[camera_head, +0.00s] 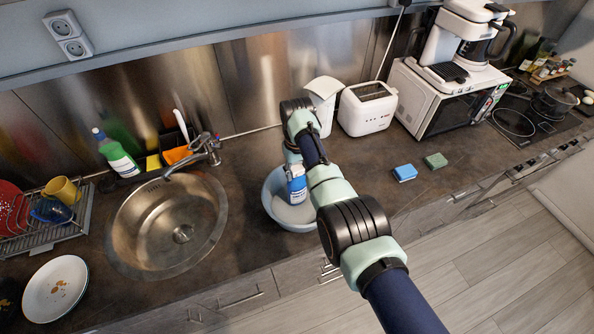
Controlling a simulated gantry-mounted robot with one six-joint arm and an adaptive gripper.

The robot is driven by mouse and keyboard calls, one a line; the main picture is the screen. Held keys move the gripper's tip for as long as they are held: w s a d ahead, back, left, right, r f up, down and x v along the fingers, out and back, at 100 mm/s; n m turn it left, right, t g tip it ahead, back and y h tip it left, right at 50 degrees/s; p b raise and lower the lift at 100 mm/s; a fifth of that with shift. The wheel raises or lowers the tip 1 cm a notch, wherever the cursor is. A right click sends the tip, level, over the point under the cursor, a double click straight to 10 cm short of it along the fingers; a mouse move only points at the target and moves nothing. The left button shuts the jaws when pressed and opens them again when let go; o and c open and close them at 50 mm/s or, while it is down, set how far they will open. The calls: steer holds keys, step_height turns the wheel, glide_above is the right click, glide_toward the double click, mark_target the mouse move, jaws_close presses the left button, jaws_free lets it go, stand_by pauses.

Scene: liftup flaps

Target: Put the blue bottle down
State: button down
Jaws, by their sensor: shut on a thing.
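The blue bottle (297,187), with a white lower part, shows beside my arm. It appears upright, in or just above a light blue bowl (275,205) on the dark counter. I cannot tell whether it touches the bowl. My gripper (292,160) is at the top of the bottle and shut on it. My arm hides its fingers and part of the bowl.
A round metal sink (133,228) with a tap (207,146) is to the left. A white toaster (367,107) stands behind. A blue sponge (404,172) and a green sponge (435,160) lie to the right. The counter (365,165) around them is clear.

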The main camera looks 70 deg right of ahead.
steer(key=shift+r, duration=0.1)
steer(key=c, duration=0.5)
jaws_free()
steer(key=shift+c, duration=0.2)
step_height(320, 180, up, 12)
steer(key=p, duration=0.1)
